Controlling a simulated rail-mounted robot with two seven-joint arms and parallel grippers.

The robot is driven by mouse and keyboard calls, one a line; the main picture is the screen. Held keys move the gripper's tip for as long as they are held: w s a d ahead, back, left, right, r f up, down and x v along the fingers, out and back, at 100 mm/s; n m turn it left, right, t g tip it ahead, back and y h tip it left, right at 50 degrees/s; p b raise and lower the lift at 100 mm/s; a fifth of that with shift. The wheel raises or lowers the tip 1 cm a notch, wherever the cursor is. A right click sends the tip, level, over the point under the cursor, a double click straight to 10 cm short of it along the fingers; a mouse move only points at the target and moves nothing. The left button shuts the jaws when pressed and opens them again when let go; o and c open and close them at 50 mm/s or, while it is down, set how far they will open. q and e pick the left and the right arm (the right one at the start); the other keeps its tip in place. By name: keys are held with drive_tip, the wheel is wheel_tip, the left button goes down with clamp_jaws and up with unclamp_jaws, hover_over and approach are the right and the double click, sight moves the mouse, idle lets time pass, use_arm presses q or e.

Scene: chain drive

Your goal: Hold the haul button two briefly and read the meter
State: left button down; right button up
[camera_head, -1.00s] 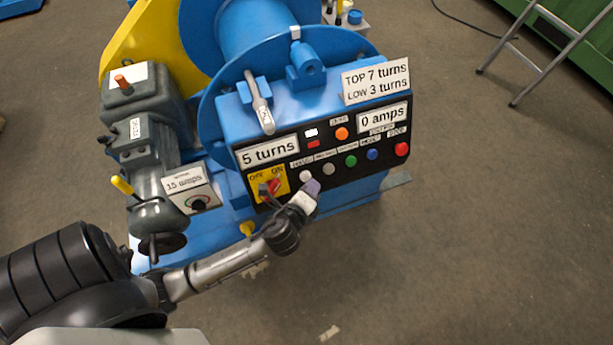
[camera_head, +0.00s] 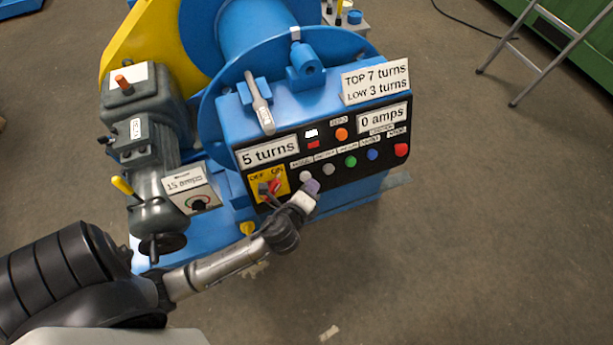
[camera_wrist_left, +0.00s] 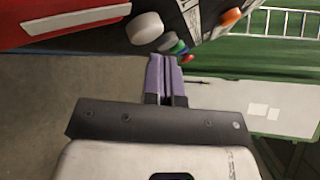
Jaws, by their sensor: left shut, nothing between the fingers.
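The blue panel has a row of buttons: a white one (camera_head: 306,176), a grey one (camera_head: 329,169), a green one (camera_head: 351,161), a blue one (camera_head: 372,154) and a red one (camera_head: 401,150). Their small labels are too blurred to tell which is haul button two. The meter (camera_head: 383,117) reads 0 amps. My left gripper (camera_head: 313,187) is shut and empty, its purple fingertips just below and in front of the white and grey buttons. The left wrist view shows the fingertips (camera_wrist_left: 165,64) apart from the large white button (camera_wrist_left: 145,28). My right gripper is out of view.
A turns display (camera_head: 268,152) reads 5 turns, and a sign (camera_head: 376,81) says top 7, low 3. A red switch (camera_head: 271,187) on a yellow plate sits left of the gripper. A lever (camera_head: 259,103) stands above the panel.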

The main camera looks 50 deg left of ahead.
use_arm(q)
drive_tip(key=shift+w+a+f, duration=0.1)
drive_tip(key=shift+a+f, duration=0.05)
drive_tip(key=shift+a, duration=0.15)
idle(0.5)
drive_tip(key=shift+w+a+f, duration=0.1)
drive_tip(key=shift+a+f, duration=0.1)
drive_tip(key=shift+a, duration=0.1)
idle(0.5)
idle(0.8)
idle(0.7)
idle(0.7)
drive_tip(key=shift+s+d+r+p, duration=0.3)
drive_tip(key=shift+d+r+p, duration=0.2)
drive_tip(key=shift+d+p, duration=0.25)
